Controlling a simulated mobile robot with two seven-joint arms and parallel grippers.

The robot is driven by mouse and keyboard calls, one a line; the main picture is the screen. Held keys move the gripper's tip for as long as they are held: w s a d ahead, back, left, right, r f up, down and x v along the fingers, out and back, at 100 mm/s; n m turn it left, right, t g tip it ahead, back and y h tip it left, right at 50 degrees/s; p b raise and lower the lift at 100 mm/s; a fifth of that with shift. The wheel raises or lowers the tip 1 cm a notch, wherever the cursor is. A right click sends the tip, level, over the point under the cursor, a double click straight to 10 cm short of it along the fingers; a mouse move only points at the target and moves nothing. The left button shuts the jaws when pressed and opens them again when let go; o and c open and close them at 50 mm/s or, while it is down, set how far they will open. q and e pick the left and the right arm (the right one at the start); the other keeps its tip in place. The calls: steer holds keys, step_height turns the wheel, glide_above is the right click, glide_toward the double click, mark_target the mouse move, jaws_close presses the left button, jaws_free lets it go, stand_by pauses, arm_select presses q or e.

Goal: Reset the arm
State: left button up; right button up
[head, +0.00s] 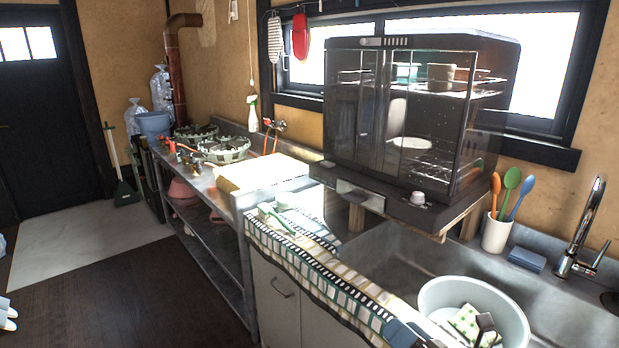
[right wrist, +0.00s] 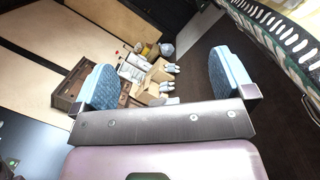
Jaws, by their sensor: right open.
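My right gripper (head: 428,338) shows only in part at the bottom edge of the head view, by the front of the counter and the white basin. In the right wrist view my right gripper (right wrist: 165,88) is open, with its two blue pads wide apart. Nothing is between the pads; the floor and distant things show beyond them.
A checked cloth (head: 330,275) hangs over the counter's front edge. A white basin (head: 515,320) sits in the sink (head: 410,262). A dark glass-doored cabinet (head: 405,110) stands behind. The dark wooden floor (head: 110,285) at left is largely clear.

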steer(key=s+d+f+m+g+h, duration=0.1)
steer(key=s+d+f+m+h, duration=0.45)
steer(key=m, duration=0.65)
steer(key=s+d+f+m+g+h, duration=0.1)
steer(key=s+d+f+m+h, duration=0.25)
steer(key=d+m+h, duration=0.45)
steer(key=s+a+f+m+g, duration=0.1)
steer(key=s+f+m+g, duration=0.2)
steer(key=s+m+g, duration=0.6)
steer(key=s+a+f+m+g, duration=0.25)
steer(key=s+m, duration=0.25)
steer(key=s, duration=0.8)
steer(key=w+f+t+y+p, duration=0.1)
steer(key=w+f+t, duration=0.5)
steer(key=w+t, duration=0.3)
steer(key=shift+d+f+n, duration=0.3)
steer(key=shift+f, duration=0.05)
